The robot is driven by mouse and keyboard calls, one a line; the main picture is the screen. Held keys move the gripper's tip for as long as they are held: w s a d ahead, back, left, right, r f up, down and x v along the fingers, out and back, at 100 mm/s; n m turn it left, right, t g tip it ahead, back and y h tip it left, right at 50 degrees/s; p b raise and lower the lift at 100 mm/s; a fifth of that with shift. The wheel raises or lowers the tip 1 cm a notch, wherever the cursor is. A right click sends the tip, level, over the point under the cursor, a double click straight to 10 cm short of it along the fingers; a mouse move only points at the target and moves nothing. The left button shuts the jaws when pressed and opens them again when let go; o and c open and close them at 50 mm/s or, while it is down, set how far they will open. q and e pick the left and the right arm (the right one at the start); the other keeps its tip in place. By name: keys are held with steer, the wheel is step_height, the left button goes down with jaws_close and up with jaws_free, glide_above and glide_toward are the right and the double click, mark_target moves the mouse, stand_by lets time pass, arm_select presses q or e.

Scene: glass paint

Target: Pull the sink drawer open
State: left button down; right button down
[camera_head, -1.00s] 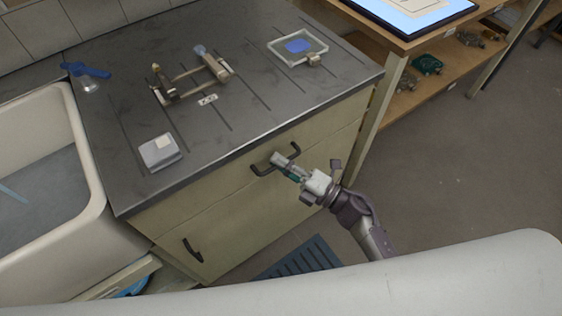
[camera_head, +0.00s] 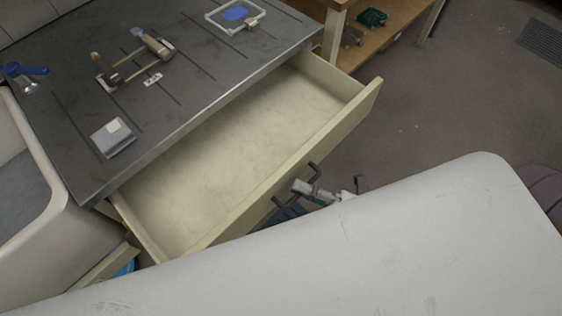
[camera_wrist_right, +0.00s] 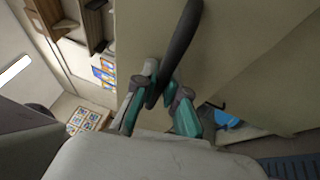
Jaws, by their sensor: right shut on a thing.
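The sink drawer (camera_head: 235,140) is pulled well out from under the dark worktop in the head view, and its pale inside is empty. Its dark bar handle (camera_head: 315,172) is on the front panel. My right gripper (camera_head: 302,187) is at this handle, partly hidden by my own pale body. In the right wrist view, the dark handle (camera_wrist_right: 178,50) runs between the fingers of my right gripper (camera_wrist_right: 163,95), which are shut on it. The drawer front (camera_wrist_right: 230,45) fills much of that view. My left gripper is in neither view.
The dark worktop (camera_head: 75,110) carries a grey box (camera_head: 113,137), a clamp-like wooden tool (camera_head: 130,62) and a framed blue piece (camera_head: 236,16). A white sink (camera_head: 40,225) is at the left. A wooden shelf (camera_head: 378,50) stands beyond the drawer.

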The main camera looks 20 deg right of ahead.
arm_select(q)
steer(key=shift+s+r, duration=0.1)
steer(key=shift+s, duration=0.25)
arm_select(e)
steer(key=shift+s+d, duration=0.4)
steer(key=shift+s, duration=0.35)
steer(key=shift+s+d, duration=0.35)
steer(key=shift+s, duration=0.4)
steer(key=c, duration=1.2)
jaws_free()
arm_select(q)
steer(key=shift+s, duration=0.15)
arm_select(e)
steer(key=v, duration=1.2)
